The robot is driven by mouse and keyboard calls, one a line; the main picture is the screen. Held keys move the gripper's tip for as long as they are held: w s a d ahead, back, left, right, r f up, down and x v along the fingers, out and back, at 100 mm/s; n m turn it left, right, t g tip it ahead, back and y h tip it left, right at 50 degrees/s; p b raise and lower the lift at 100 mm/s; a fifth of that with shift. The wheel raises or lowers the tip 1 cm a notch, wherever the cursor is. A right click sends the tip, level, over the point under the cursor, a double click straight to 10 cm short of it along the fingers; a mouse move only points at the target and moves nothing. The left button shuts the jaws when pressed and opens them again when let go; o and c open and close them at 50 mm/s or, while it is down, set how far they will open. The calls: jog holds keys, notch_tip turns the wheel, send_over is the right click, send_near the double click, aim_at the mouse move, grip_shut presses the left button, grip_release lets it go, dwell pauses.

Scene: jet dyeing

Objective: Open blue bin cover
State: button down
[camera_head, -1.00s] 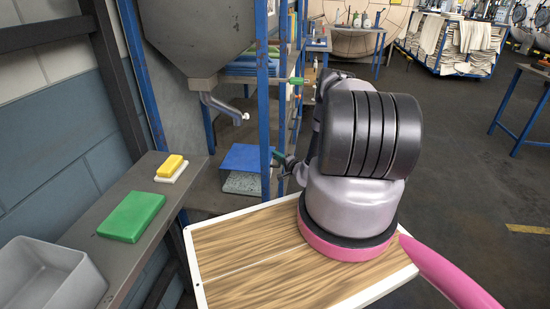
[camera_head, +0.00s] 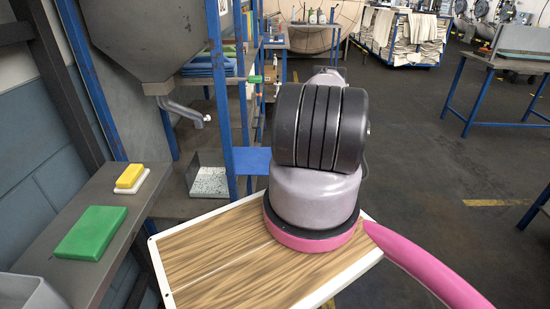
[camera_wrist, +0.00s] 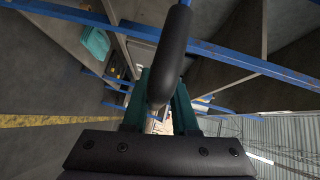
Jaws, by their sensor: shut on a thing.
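The blue cover (camera_head: 252,160) shows as a flat blue patch between the blue shelf post and my arm in the head view. Its right part is hidden behind my arm. The bin (camera_head: 195,176) has a grey side wall and an open, white-speckled inside, to the left of the post and the cover. My gripper (camera_wrist: 164,104) shows in the wrist view with two teal fingers closed around a dark round bar (camera_wrist: 172,55). I cannot tell from this view how the bar joins the cover. In the head view my arm hides the gripper.
A blue shelf post (camera_head: 218,95) stands in front of the bin. A grey hopper with a spout (camera_head: 180,110) hangs above. A side bench (camera_head: 85,265) carries a green block (camera_head: 92,232) and a yellow sponge (camera_head: 130,175). The floor to the right is open.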

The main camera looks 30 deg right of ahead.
jog(key=shift+s+a+f, duration=0.1)
jog(key=shift+s+f, duration=0.2)
jog(key=shift+f, duration=0.15)
jog(key=c, duration=0.9)
grip_release()
jog(key=shift+o, duration=0.3)
jog(key=shift+w, duration=0.15)
jog(key=shift+w+r, duration=0.1)
jog(key=shift+r, duration=0.05)
jog(key=v, duration=1.1)
